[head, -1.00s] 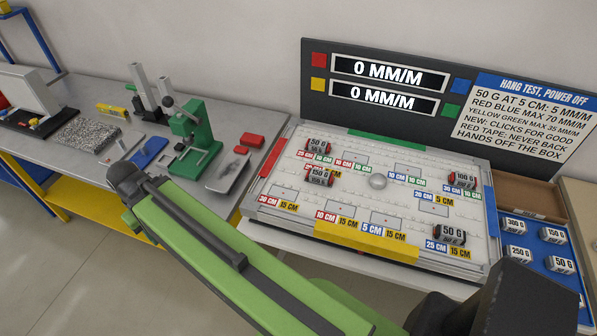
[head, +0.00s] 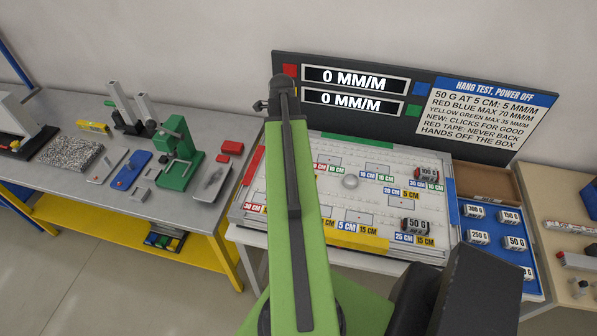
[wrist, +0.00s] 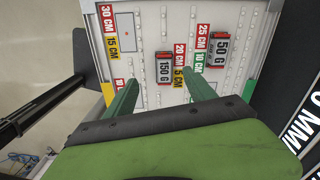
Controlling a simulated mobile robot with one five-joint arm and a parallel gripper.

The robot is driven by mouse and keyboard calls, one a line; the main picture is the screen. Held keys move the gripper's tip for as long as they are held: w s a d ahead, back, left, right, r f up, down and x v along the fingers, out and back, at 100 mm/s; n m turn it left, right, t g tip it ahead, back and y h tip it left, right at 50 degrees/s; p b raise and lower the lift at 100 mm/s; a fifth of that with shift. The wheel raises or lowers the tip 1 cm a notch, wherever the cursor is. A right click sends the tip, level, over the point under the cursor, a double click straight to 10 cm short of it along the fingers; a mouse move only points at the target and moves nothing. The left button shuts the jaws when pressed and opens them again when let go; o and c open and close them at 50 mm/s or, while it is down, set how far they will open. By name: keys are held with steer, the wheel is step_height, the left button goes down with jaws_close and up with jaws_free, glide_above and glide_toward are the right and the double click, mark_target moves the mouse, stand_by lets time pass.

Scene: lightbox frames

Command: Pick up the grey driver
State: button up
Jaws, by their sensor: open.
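I cannot make out a grey driver for certain. A small grey tool-like piece with a red end (head: 577,262) lies on the wooden table at the right edge of the head view, partly cut off; I cannot tell whether it is the driver. My gripper (wrist: 161,80) shows in the wrist view with its two green fingers apart and nothing between them. In the head view my arm hides the gripper's fingers and part of the board.
The blue tray (head: 494,260) of weights stands right of the board. A white tube (head: 570,226) lies on the right table. A green press (head: 176,155) and a red block (head: 232,147) stand on the left bench. The display panel (head: 350,75) rises behind the board.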

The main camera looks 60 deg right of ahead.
steer(key=s+d+m, duration=0.2)
steer(key=s+d, duration=0.1)
steer(key=f+b, duration=1.1)
steer(key=b, duration=0.1)
steer(key=shift+a+f, duration=0.2)
steer(key=shift+f, duration=0.15)
steer(key=f+b, duration=0.1)
steer(key=b, duration=0.1)
steer(key=f+b, duration=0.1)
steer(key=f, duration=0.1)
steer(key=f+b, duration=0.2)
steer(key=shift+s+a+f+b, duration=0.1)
steer(key=shift+s+f+b, duration=0.05)
steer(key=shift+s+b, duration=0.15)
steer(key=shift+r, duration=0.2)
steer(key=shift+c, duration=0.3)
jaws_close()
